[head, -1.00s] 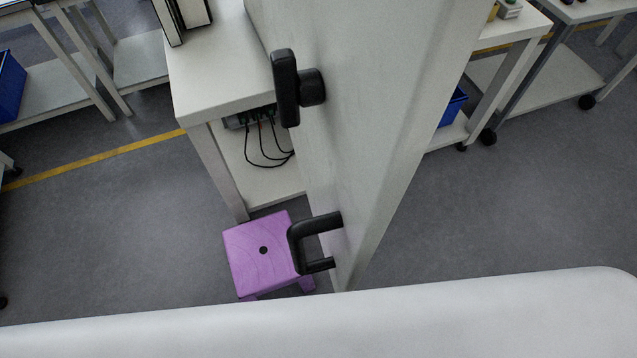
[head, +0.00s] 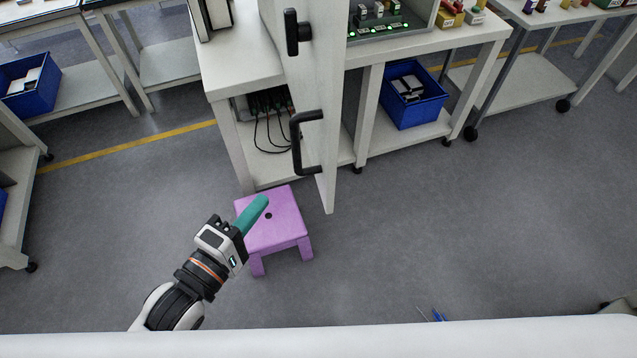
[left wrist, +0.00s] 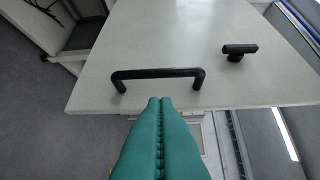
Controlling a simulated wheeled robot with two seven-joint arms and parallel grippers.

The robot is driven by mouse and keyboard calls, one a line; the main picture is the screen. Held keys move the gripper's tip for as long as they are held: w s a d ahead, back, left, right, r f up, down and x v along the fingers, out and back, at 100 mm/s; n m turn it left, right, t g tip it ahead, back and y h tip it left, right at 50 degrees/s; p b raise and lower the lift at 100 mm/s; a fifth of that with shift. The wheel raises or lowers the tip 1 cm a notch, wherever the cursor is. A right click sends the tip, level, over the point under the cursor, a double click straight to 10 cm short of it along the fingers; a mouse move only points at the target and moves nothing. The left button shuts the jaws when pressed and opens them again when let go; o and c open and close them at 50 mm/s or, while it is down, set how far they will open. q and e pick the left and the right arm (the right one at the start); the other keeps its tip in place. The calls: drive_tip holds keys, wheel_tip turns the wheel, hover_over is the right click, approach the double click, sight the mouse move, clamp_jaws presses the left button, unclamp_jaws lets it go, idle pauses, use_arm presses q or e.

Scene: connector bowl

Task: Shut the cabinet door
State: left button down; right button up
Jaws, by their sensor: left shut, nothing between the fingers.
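The white cabinet door (head: 320,110) stands open, seen nearly edge-on in the head view, jutting out from the cabinet toward me. It carries a black bar handle (head: 297,143) low down and a black knob (head: 292,33) higher up. In the left wrist view the door face (left wrist: 180,40) fills the upper middle, with the bar handle (left wrist: 158,74) across it. My left gripper (head: 262,202) has teal fingers, shut and empty. It is left of the door's lower edge and apart from the handle. Its tips (left wrist: 160,104) show just below the handle. My right gripper is not in view.
A purple stool (head: 275,225) stands on the floor beneath the left gripper, beside the door. Inside the cabinet are green-lit devices (head: 385,30). A blue bin (head: 412,95) sits on a low shelf to the right.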

use_arm(q)
wheel_tip(320, 180, up, 2)
drive_tip(key=p, duration=0.3)
approach(325, 143)
drive_tip(key=w, duration=0.4)
drive_tip(key=shift+w+d+f+p, duration=0.1)
drive_tip(key=shift+w+d+p, duration=0.2)
drive_tip(key=shift+d, duration=0.25)
drive_tip(key=shift+w+d+f+p, duration=0.1)
drive_tip(key=shift+w+d+p, duration=0.15)
drive_tip(key=shift+d, duration=0.7)
